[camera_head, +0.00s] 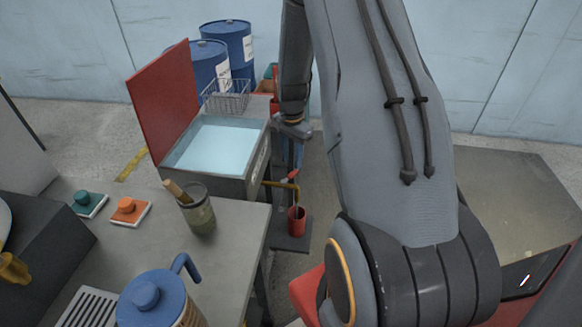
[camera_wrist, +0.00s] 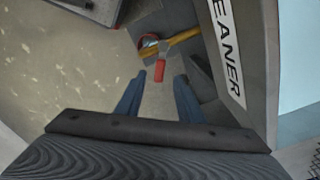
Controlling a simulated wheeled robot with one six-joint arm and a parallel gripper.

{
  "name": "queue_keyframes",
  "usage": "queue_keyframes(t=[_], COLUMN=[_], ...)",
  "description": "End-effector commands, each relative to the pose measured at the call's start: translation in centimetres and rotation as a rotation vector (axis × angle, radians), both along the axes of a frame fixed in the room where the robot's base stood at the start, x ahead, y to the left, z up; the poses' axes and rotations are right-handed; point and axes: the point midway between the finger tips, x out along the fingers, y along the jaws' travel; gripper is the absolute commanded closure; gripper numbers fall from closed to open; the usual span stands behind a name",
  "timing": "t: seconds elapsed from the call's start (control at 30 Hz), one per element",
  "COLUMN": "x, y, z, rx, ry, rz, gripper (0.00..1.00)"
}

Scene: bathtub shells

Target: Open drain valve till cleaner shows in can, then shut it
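The wash tank (camera_head: 258,133) holds pale blue cleaner (camera_head: 212,147), and its red lid stands open. A yellow drain pipe (camera_head: 277,184) comes from its right side, with a red valve handle (camera_head: 294,175). The red can (camera_head: 297,221) stands below the outlet. In the wrist view, the yellow pipe (camera_wrist: 184,38) crosses above the can (camera_wrist: 142,49); a bluish patch shows inside its rim, but I cannot tell whether it is cleaner. My gripper (camera_wrist: 160,76) is open. The red handle (camera_wrist: 160,70) appears between its fingertips, with no contact visible. My gripper (camera_head: 294,140) is above the valve in the head view.
A wire basket (camera_head: 226,97) sits at the tank's back, near blue drums (camera_head: 233,41). On the bench at left are a jar with a brush (camera_head: 199,214), a blue-lidded jug (camera_head: 150,301) and two sponge-like blocks.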

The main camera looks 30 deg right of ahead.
Motion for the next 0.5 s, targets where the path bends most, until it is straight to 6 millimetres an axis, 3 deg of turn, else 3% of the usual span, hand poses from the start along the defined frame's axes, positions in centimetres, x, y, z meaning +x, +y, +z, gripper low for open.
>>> queue_keyframes(t=[0.2, 0.5], x=[0.0, 0.0], y=[0.0, 0.0], z=[2.0, 2.4], rx=[0.0, 0.0], ry=[0.0, 0.0], rz=[0.0, -0.001], gripper=[0.66, 0.66])
